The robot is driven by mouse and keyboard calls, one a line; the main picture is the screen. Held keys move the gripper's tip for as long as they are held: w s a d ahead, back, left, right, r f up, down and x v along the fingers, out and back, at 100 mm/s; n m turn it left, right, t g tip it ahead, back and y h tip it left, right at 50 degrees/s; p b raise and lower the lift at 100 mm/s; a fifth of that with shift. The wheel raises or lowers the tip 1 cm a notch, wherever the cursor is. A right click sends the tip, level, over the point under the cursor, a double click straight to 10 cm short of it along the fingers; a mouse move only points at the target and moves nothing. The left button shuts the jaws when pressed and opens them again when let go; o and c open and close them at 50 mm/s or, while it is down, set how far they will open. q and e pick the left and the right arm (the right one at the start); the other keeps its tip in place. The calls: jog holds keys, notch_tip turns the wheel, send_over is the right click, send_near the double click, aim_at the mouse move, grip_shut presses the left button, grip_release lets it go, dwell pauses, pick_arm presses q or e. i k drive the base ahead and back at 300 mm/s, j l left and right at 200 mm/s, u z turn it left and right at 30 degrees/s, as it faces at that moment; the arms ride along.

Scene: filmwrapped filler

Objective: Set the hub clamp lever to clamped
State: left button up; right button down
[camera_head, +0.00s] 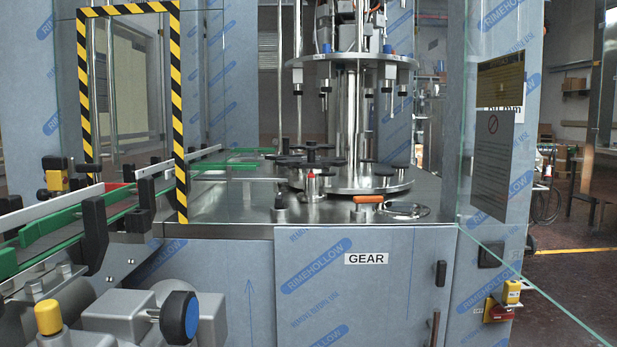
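A short lever with an orange grip (369,199) sits on a small metal post at the front of the machine's steel deck. The grip lies roughly level, pointing right. It may be the hub clamp lever, but no label for it can be read. A small post with a red tip (311,175) stands to its left, below the dark star-shaped hub (310,156). Whether the lever is clamped cannot be told. Neither of my grippers is in view.
A black knob (280,203) and a round metal ring (404,210) sit on the steel deck (230,208). A glass panel (478,130) stands to the right. A striped frame (181,150) and a green-railed conveyor (60,219) are at left. The GEAR door (385,285) is below.

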aim_at(361, 199)
jog(key=i+z, duration=0.3)
jog(key=i, duration=0.4)
jog(key=i+z, duration=0.3)
jog(key=i, duration=0.35)
